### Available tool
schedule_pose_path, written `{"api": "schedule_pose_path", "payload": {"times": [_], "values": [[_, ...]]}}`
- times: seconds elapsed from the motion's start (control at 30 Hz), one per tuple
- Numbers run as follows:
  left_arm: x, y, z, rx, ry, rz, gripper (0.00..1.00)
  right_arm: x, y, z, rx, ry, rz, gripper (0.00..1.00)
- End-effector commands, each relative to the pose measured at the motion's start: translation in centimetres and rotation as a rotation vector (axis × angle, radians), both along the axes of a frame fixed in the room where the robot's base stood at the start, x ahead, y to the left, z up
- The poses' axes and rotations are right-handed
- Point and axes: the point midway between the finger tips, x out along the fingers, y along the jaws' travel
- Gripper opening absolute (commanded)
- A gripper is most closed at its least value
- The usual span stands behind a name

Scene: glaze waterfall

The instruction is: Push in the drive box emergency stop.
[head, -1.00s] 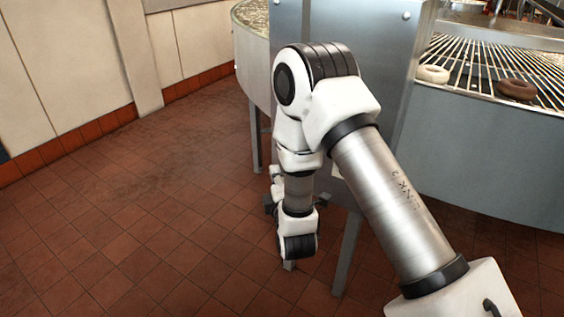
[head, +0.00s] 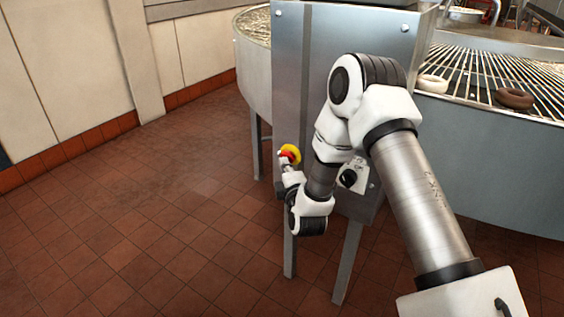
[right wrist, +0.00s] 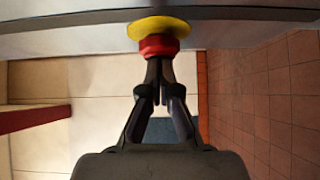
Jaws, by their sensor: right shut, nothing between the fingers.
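The drive box (head: 315,70) is a tall grey metal housing on legs. Its emergency stop, a red button with a yellow collar (head: 291,151), sits low on the box's left part. In the right wrist view the red button (right wrist: 159,45) stands out from the yellow collar (right wrist: 160,27). My right gripper (head: 287,166) is shut and empty, with its fingertips (right wrist: 159,62) at the face of the red button. They look in contact or nearly so; I cannot tell which. My left gripper is not in view.
A black knob on a white plate (head: 348,178) sits to the right of the stop, close beside my right forearm. A wire rack with rings (head: 480,75) is at the right, and a round vat (head: 254,70) is behind the box. The tiled floor (head: 130,220) at left is clear.

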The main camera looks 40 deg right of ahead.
Motion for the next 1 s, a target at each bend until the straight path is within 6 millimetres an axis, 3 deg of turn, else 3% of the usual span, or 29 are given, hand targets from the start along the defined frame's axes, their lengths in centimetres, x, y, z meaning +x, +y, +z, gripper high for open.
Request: {"api": "schedule_pose_path", "payload": {"times": [0.03, 0.43, 0.8, 1.0], "values": [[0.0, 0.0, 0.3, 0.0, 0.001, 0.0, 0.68, 0.3, -0.9, 0.7, -0.003, -0.02, -0.022, 0.0], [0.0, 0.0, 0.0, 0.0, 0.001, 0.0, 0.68, -0.5, -0.7, 0.8, -0.003, -0.028, -0.028, 0.0], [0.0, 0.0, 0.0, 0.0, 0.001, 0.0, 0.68, -7.9, 3.2, 0.6, -0.007, -0.011, -0.009, 0.0], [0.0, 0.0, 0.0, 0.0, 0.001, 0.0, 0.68, -10.8, 4.6, 0.5, -0.008, -0.007, -0.004, 0.0]]}}
